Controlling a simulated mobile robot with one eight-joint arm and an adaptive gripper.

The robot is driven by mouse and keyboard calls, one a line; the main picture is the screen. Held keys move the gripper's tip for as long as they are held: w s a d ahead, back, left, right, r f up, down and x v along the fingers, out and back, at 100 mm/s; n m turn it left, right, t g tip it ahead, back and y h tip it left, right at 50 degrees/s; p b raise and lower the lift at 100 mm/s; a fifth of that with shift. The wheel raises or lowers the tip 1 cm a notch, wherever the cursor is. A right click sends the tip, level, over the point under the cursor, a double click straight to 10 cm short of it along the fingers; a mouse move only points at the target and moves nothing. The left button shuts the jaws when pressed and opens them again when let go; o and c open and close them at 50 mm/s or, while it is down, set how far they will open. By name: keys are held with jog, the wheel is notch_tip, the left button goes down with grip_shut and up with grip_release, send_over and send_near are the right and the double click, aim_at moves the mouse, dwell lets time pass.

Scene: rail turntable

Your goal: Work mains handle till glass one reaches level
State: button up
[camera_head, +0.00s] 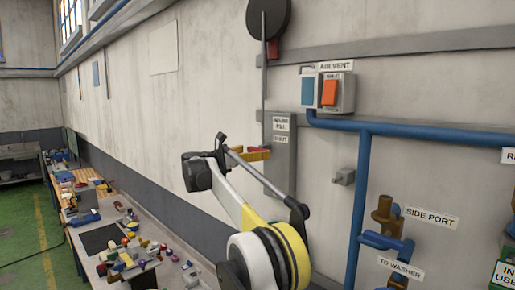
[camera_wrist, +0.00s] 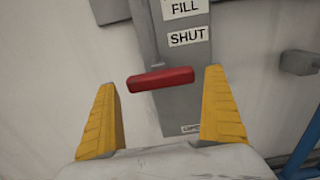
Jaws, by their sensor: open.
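The mains handle is a red bar (camera_wrist: 161,79) in front of a grey wall plate (camera_wrist: 168,40) labelled FILL and SHUT. The plate also shows in the head view (camera_head: 281,178), with the handle partly hidden by my fingers. My gripper (camera_head: 258,151) is at the plate. In the wrist view its yellow fingers (camera_wrist: 160,82) are spread wide, one on each side of the red bar, with visible gaps. The bar lies almost level, slightly tilted up to the right. I cannot make out a level glass in either view.
An AUX VENT box (camera_head: 335,93) with an orange switch is to the right of the plate. A blue pipe (camera_head: 358,200) runs down the wall. A brass SIDE PORT valve (camera_head: 385,212) is further right. A cluttered bench (camera_head: 110,235) lies left.

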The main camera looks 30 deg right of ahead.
jog(key=shift+x, duration=1.25)
jog(key=shift+d, duration=0.1)
jog(key=c, duration=1.2)
notch_tip(320, 180, down, 4)
jog(key=shift+r+b, duration=0.25)
jog(key=shift+b, duration=0.5)
jog(key=o, duration=1.2)
jog(key=shift+a, duration=0.2)
